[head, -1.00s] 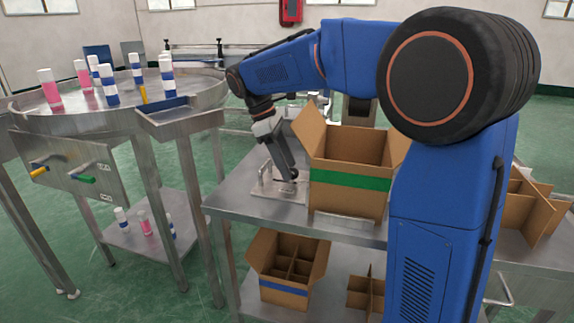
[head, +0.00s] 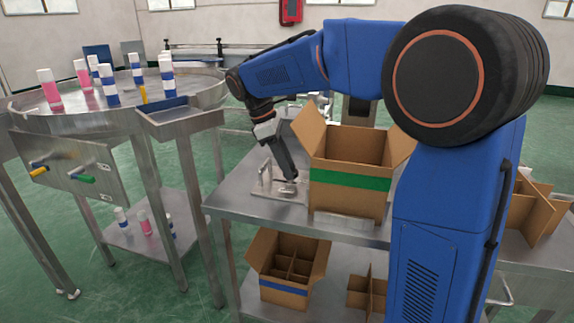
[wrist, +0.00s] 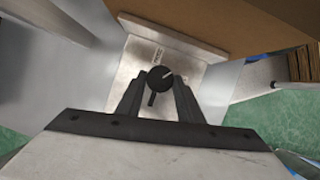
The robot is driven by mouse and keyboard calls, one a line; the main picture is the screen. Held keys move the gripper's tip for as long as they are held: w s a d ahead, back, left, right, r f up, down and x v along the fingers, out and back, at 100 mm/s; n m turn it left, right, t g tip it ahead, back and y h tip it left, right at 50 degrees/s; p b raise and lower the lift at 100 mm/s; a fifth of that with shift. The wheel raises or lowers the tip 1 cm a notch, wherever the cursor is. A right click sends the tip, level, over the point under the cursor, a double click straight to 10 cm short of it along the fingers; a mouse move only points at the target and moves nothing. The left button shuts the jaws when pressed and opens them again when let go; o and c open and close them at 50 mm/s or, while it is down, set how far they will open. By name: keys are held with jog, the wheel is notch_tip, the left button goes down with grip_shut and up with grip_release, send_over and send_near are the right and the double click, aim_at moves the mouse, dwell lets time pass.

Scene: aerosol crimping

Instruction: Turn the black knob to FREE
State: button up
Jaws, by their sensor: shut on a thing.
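The black knob (wrist: 158,77) is round, with a white pointer line that slants toward the upper right in the wrist view. It sits on a pale metal plate (wrist: 190,75) with small markings too faint to read. My gripper (wrist: 157,84) is shut on the knob, one finger on each side. A short dark bar shows just below the knob between the fingers. In the head view my gripper (head: 288,184) reaches down to the plate (head: 262,191) on the steel table, and the knob is hidden there.
An open cardboard box with a green band (head: 345,181) stands close to the right of my gripper. A metal handle (head: 263,176) rises from the plate on the left. The steel table (head: 230,203) is bare to the left. A round table with cans (head: 110,119) stands further left.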

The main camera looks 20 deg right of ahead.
jog(key=n, duration=0.1)
jog(key=n+t, duration=0.1)
jog(key=n, duration=0.1)
jog(key=shift+s+n+h, duration=0.25)
jog(key=shift+n+h, duration=0.05)
jog(key=shift+n, duration=0.1)
jog(key=shift+s+n+t, duration=0.15)
jog(key=shift+n+t, duration=0.85)
jog(key=shift+n, duration=1)
jog(key=o, duration=1.1)
jog(key=shift+c, duration=0.2)
jog(key=shift+r, duration=0.1)
jog(key=v, duration=1.7)
jog(key=shift+r, duration=0.2)
jog(key=shift+s, duration=0.15)
